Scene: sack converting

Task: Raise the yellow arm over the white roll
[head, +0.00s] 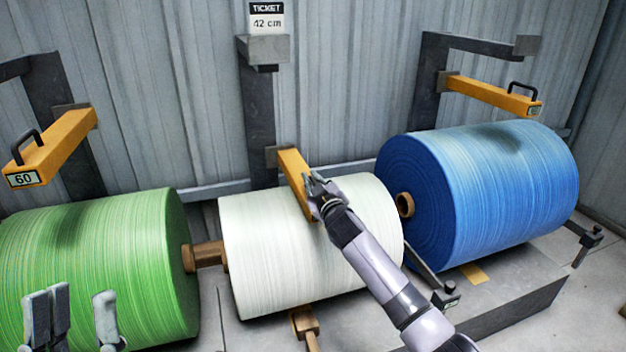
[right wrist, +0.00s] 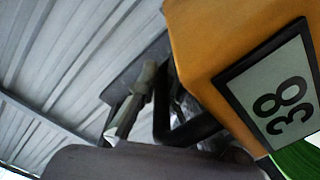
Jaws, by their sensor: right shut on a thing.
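The white roll (head: 300,250) lies on its side in the middle of the head view. The yellow arm (head: 292,170) over it comes from a dark post and reaches toward me just above the roll. Its end plate, reading 38 (right wrist: 282,105), shows close up in the right wrist view. My right gripper (head: 314,190) is at the arm's near end, shut on its black handle (right wrist: 185,130); the fingers partly hide the handle. My left gripper (head: 78,318) is open and empty in front of the green roll.
A ticket reading 42 cm (head: 267,18) hangs above the middle post (head: 258,110). The green roll (head: 90,255) is at left under a yellow arm marked 60 (head: 55,145). The blue roll (head: 490,190) is at right under another yellow arm (head: 495,95).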

